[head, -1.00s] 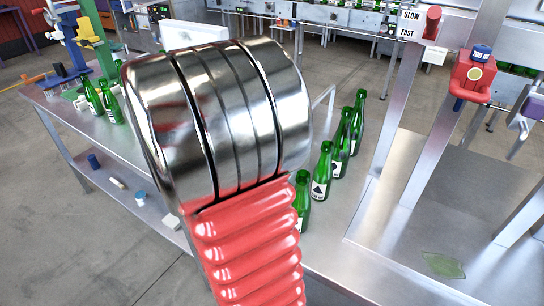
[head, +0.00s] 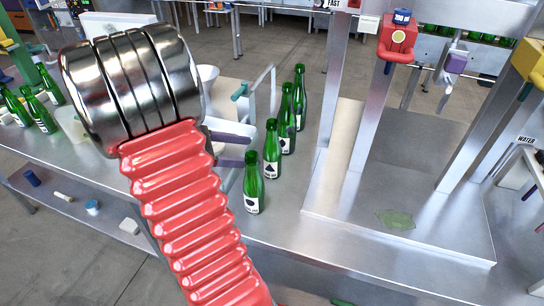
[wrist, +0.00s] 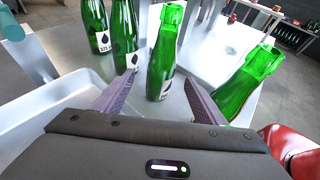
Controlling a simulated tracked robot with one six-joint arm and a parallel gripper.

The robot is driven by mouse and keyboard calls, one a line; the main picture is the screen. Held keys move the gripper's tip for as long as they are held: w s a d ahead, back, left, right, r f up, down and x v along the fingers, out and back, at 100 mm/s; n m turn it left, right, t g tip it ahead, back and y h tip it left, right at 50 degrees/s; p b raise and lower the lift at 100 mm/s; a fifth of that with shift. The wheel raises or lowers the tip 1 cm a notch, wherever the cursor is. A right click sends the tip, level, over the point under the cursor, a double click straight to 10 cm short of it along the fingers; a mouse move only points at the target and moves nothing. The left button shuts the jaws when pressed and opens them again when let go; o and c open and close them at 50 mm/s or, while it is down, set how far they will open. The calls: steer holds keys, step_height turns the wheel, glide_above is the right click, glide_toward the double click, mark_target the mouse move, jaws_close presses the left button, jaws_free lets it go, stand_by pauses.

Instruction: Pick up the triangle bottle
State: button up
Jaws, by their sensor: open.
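Several green bottles stand upright in a row on the steel table. The second from the front, the triangle bottle (head: 272,148), seems to carry a dark pointed mark on its white label. In the wrist view the triangle bottle (wrist: 167,45) stands straight ahead, between the lines of the two fingers. My gripper (head: 249,151) is open and empty, with its purple-grey fingers pointing at the row from the left. In the wrist view, my gripper (wrist: 160,78) has its tips close to that bottle; I cannot tell whether they touch it.
The front bottle (wrist: 240,85) leans across the wrist view beside the right finger. Two more bottles (head: 287,115) (head: 300,95) stand behind. A metal stand (head: 340,205) is to the right. More green bottles (head: 40,108) stand at the far left.

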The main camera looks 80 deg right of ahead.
mark_target(268, 153)
steer(key=x, duration=0.7)
steer(key=shift+s+f, duration=0.15)
steer(key=shift+s, duration=0.1)
steer(key=shift+x, duration=2.5)
steer(key=shift+c, duration=0.4)
steer(key=c, duration=1.2)
